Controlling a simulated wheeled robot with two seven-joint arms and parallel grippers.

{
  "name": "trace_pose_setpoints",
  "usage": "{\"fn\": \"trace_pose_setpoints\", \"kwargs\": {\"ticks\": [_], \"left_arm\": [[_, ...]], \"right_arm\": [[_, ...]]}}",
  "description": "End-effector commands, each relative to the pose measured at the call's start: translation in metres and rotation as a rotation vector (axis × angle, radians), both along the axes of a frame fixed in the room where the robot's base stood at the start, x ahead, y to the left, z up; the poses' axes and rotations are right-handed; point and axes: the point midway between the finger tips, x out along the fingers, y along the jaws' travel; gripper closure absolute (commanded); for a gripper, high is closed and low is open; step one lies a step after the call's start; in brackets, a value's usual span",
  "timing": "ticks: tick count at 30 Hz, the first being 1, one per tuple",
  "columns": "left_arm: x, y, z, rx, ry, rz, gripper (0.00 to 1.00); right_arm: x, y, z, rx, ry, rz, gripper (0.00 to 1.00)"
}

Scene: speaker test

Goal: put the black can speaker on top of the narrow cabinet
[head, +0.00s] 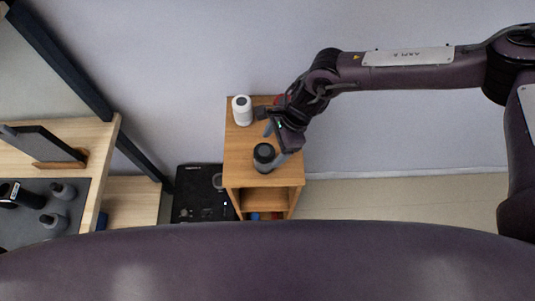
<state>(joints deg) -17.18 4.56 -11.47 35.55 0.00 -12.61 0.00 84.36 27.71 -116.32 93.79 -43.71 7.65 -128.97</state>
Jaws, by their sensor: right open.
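The black can speaker (263,158) stands upright on the wooden top of the narrow cabinet (240,146), near its front edge. My right gripper (275,144) is open, just behind and to the right of the speaker, with one finger close to the speaker's right side. I cannot tell whether that finger touches it. My left gripper is not in view.
A white cylinder (242,110) stands at the cabinet's back left. A red thing (281,99) shows behind my right gripper. A black box (198,193) is on the floor left of the cabinet. A wooden desk (98,150) with several dark items is at the left.

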Motion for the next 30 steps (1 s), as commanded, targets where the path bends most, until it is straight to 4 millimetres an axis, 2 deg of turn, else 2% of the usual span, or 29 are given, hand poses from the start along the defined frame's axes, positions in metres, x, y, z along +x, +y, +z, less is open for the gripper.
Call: {"fn": "trace_pose_setpoints", "kwargs": {"ticks": [1, 3, 7, 12, 30], "left_arm": [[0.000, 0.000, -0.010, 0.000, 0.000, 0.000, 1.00], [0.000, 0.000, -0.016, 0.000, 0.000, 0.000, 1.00], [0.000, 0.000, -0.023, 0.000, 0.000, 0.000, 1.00], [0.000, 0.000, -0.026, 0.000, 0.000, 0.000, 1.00], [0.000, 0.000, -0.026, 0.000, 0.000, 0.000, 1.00]], "right_arm": [[0.003, -0.005, 0.007, 0.002, -0.005, -0.001, 0.26], [0.004, -0.010, 0.020, 0.001, -0.005, -0.001, 0.26], [0.006, -0.018, 0.041, 0.001, -0.004, -0.001, 0.26], [0.006, -0.023, 0.055, -0.001, -0.001, 0.001, 0.26], [0.005, -0.022, 0.057, 0.002, 0.001, -0.001, 0.26]]}}
